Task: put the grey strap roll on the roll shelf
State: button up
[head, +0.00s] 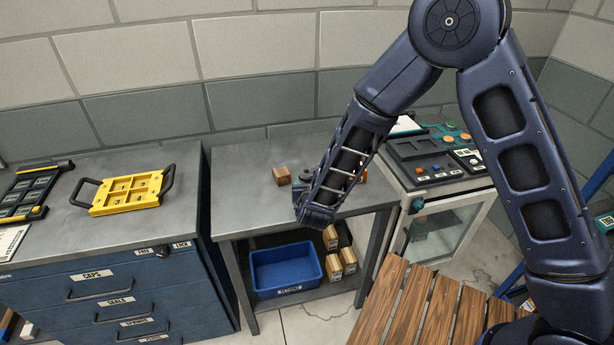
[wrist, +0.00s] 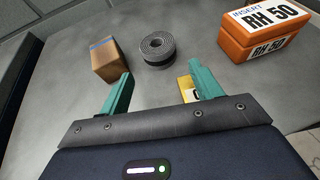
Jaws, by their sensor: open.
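The grey strap roll (wrist: 157,48) lies flat on the grey table, its coil facing up. In the head view only a dark part of it (head: 305,175) shows beside my arm. My gripper (wrist: 160,74) is open and empty, its two teal fingers pointing towards the roll, which lies a little beyond the fingertips, between their lines. In the head view my gripper (head: 314,214) is low over the table's front edge, its fingers hidden. I cannot make out which surface is the roll shelf.
A cardboard box (wrist: 108,58) stands left of the roll, and an orange RH 50 box (wrist: 262,32) right of it. A yellow item (wrist: 187,90) shows by the right finger. Below are a blue bin (head: 286,272) and small boxes (head: 341,262). A wooden slatted surface (head: 420,310) is in front.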

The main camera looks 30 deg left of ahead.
aim_at(307, 175)
jog(key=x, duration=0.4)
jog(key=shift+w, duration=0.2)
jog(key=shift+a+r+x, duration=0.15)
jog(key=shift+x, duration=1.2)
jog(key=shift+a+r+x, duration=0.1)
jog(key=shift+r+x, duration=0.1)
jog(key=shift+x, duration=1.15)
jog(key=c, duration=0.9)
notch_tip(307, 175, up, 20)
